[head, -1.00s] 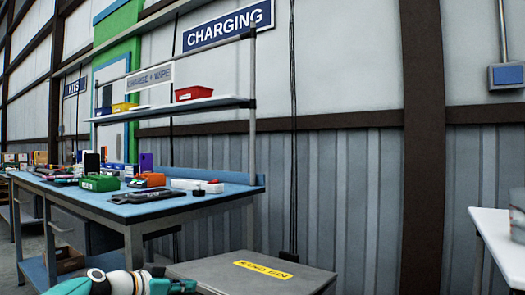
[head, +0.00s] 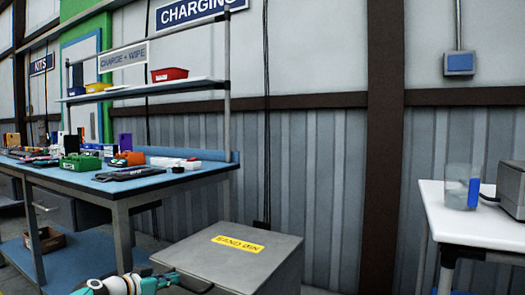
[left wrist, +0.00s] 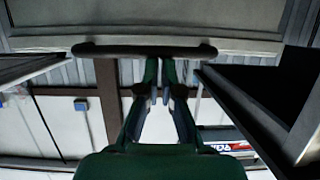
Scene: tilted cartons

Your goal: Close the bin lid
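The sand bin (head: 272,272) is a grey box at the bottom centre of the head view. Its grey lid (head: 200,255) carries a yellow label; I cannot tell whether a gap lies under the lid. A dark handle bar (left wrist: 100,50) crosses a grey panel in the left wrist view. My left gripper (head: 170,281) is at the lid's near left edge in the head view. In the left wrist view its green fingers (left wrist: 160,92) are close together, tips at the handle bar; I cannot tell if they touch it. My right gripper is not in view.
A blue-topped workbench (head: 130,180) with several small items stands at the left, with a shelf (head: 140,90) above. A white table (head: 440,215) with a clear container (head: 458,190) stands at the right. Between bin and white table is open space before the corrugated wall (head: 320,180).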

